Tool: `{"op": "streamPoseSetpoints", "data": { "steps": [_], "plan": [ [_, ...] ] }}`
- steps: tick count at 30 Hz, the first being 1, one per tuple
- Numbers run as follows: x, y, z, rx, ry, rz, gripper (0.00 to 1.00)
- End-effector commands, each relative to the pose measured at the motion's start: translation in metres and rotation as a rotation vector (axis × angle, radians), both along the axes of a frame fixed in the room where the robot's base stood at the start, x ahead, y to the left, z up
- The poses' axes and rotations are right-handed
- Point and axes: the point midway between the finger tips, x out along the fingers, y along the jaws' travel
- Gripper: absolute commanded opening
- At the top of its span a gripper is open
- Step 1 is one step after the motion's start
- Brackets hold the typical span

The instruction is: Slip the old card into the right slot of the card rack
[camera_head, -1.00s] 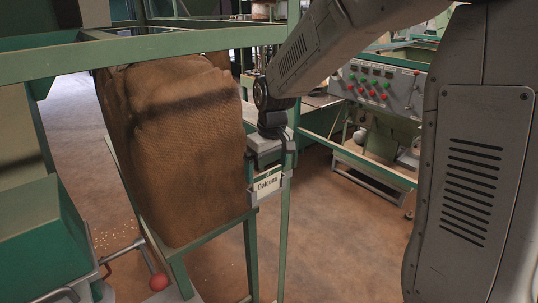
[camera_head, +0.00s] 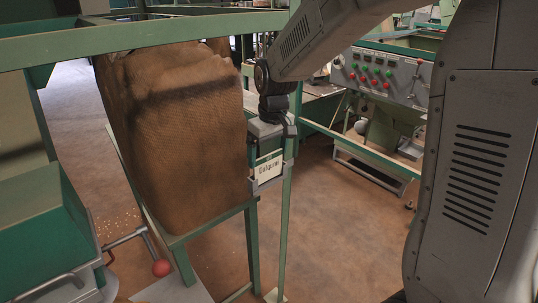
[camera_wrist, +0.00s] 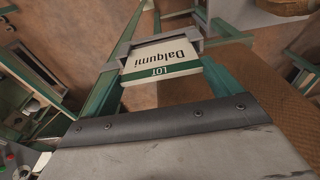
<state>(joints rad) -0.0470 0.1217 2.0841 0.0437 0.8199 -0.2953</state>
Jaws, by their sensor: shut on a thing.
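The old card (camera_head: 268,169) is white, with "Dalqumi" on it. It stands at a grey holder (camera_head: 268,186) on a green post, right of the brown sack. In the wrist view the card (camera_wrist: 160,58) appears upside down, with a green "LOT" band on its near edge and the grey holder frame (camera_wrist: 108,66) around its far part. My gripper (camera_head: 269,149) is at the card's top edge, shut on the card.
A full brown sack (camera_head: 185,135) stands close left of the holder on a green frame. A green beam (camera_head: 150,35) crosses the upper left. A lever with a red knob (camera_head: 161,268) is at lower left. A control panel (camera_head: 380,76) stands behind right. The floor between is clear.

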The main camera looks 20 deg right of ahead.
Motion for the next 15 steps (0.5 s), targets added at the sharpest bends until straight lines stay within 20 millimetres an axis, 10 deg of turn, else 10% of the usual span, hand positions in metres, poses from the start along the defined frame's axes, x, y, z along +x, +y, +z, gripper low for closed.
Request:
{"op": "streamPoseSetpoints", "data": {
  "steps": [15],
  "plan": [
    [0.000,0.000,0.027,-0.001,-0.001,0.000,0.67]
  ]
}}
